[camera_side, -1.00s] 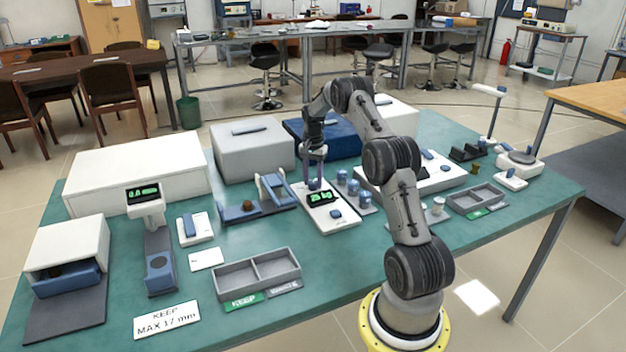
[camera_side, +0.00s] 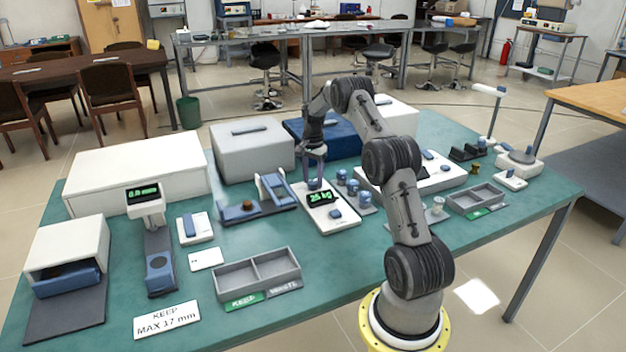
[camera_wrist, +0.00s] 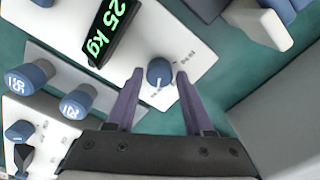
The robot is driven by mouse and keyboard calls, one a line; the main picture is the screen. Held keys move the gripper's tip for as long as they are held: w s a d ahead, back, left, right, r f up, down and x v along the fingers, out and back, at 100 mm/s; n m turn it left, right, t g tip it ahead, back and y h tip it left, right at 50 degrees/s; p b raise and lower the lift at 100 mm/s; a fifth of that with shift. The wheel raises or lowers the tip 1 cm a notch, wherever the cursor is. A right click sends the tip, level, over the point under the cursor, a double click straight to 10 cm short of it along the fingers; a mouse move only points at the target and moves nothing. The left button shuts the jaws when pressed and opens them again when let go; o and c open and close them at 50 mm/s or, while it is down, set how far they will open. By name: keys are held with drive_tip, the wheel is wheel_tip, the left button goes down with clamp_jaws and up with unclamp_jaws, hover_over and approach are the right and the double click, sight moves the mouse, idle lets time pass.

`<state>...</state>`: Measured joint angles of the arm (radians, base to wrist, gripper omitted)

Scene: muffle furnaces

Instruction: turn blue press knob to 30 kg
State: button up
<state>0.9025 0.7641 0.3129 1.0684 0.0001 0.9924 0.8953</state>
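The blue press knob (camera_wrist: 159,71) is on a white panel (camera_wrist: 180,32) with a pale pointer line and small dial marks, too small to read surely. The green display (camera_wrist: 107,30) on that panel reads 25 kg; it also shows in the side view (camera_side: 319,198). My gripper (camera_wrist: 159,74) has its two purple fingers on either side of the knob, with a visible gap at each side. In the side view my gripper (camera_side: 314,182) points down at the panel's far end, hiding most of the knob.
Blue-topped cylinders (camera_side: 352,187) stand close to the right of the panel. A blue-and-grey fixture (camera_side: 247,207) is at its left, and a grey box (camera_side: 252,152) behind. A grey two-part tray (camera_side: 257,279) lies in front left. Green tabletop is clear in front of the panel.

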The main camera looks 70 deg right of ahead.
sight(313, 182)
drive_tip(key=shift+o, duration=1.2)
drive_tip(key=shift+f, duration=0.1)
wheel_tip(313, 182, up, 14)
